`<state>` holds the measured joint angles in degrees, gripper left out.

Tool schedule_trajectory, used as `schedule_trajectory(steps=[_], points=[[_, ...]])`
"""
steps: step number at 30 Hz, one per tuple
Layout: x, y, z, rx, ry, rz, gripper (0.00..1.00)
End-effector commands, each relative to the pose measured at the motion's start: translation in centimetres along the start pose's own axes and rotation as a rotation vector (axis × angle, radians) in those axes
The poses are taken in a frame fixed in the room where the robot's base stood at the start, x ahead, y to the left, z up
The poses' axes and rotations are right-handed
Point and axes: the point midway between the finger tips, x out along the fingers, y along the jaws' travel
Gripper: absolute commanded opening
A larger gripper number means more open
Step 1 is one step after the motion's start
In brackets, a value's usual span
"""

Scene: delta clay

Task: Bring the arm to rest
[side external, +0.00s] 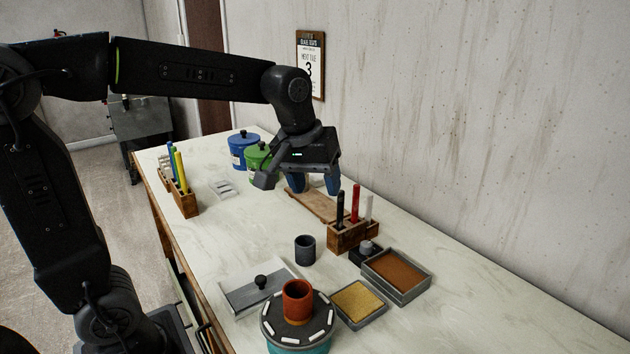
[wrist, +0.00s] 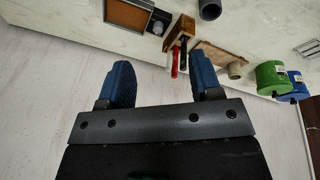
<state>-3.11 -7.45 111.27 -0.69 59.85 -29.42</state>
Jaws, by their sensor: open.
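My gripper (side external: 314,184) is raised above the far half of the table, over a wooden board (side external: 313,205) in the side view. Its two blue fingers stand apart with nothing between them. In the wrist view my gripper (wrist: 164,85) also shows open and empty, with the pale wall beyond the fingers.
Beneath and around are a wooden holder (side external: 346,236) with upright tools, a green canister (side external: 257,158), a blue canister (side external: 241,151) and a grey cup (side external: 305,250). An orange-brown pot (side external: 297,301) stands on a round turntable (side external: 270,325) in front. The wall is close behind.

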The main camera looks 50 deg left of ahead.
Motion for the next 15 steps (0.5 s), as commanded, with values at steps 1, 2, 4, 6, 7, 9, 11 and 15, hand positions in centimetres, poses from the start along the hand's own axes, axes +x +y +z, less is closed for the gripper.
schedule_trajectory(steps=[1,2,4,6,7,9,11,15], points=[[0.0,0.0,0.1,0.003,0.001,0.001,0.59],[0.0,0.0,0.1,0.004,0.002,0.001,0.59],[0.0,0.0,0.0,0.004,0.001,0.001,0.59],[0.0,0.0,0.0,0.003,0.001,0.001,0.59],[0.0,0.0,0.0,0.003,0.001,0.001,0.59],[-0.1,0.0,0.1,0.006,0.003,0.002,0.59],[-0.3,-0.2,0.5,0.021,0.009,0.005,0.59],[-1.4,-1.5,3.3,0.125,0.045,0.024,0.59]])
